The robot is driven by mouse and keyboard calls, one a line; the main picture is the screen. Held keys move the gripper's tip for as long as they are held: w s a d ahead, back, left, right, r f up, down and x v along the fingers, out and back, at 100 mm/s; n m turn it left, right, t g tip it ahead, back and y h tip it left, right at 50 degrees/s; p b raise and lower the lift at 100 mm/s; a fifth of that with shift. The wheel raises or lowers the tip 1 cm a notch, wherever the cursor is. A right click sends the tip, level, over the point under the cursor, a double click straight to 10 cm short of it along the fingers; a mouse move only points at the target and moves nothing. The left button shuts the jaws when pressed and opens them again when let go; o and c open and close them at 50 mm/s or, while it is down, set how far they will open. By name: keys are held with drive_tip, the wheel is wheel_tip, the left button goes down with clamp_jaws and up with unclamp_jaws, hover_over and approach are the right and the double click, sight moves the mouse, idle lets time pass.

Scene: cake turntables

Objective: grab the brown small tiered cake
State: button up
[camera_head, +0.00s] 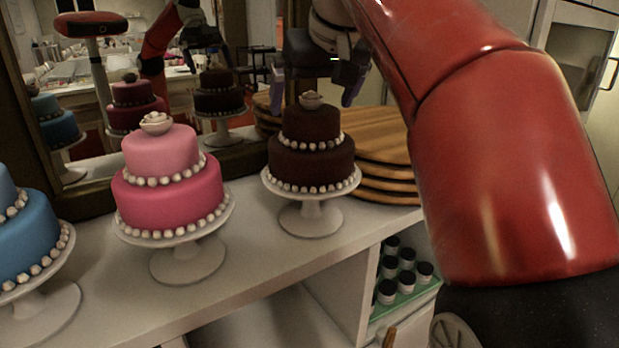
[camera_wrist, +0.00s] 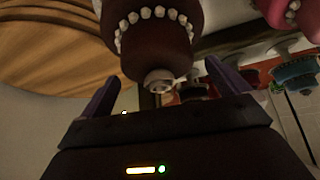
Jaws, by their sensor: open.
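The brown two-tiered cake (camera_head: 312,165) stands upright on a white pedestal stand (camera_head: 310,217) on the counter. It has white beads around both tiers and a pale rosette (camera_head: 312,100) on top. My gripper (camera_head: 318,98) is at the cake's top, with its purple fingers apart on either side as seen. In the wrist view the cake (camera_wrist: 150,45) appears upside down, its rosette (camera_wrist: 160,80) between the two fingers of my gripper (camera_wrist: 163,85). The jaws are open. I cannot tell whether either finger touches the cake.
A pink tiered cake (camera_head: 165,185) stands left of the brown one, and a blue cake (camera_head: 25,240) is at the far left. Stacked wooden boards (camera_head: 385,140) lie behind right. A mirror (camera_head: 95,80) stands behind. Small jars (camera_head: 406,257) sit on a shelf below.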

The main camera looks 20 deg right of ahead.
drive_tip(key=x, duration=0.3)
drive_tip(key=shift+w+d+f, duration=0.15)
drive_tip(key=shift+w+f, duration=0.1)
drive_tip(key=shift+f, duration=0.1)
drive_tip(key=shift+r, duration=0.1)
drive_tip(key=c, duration=1.9)
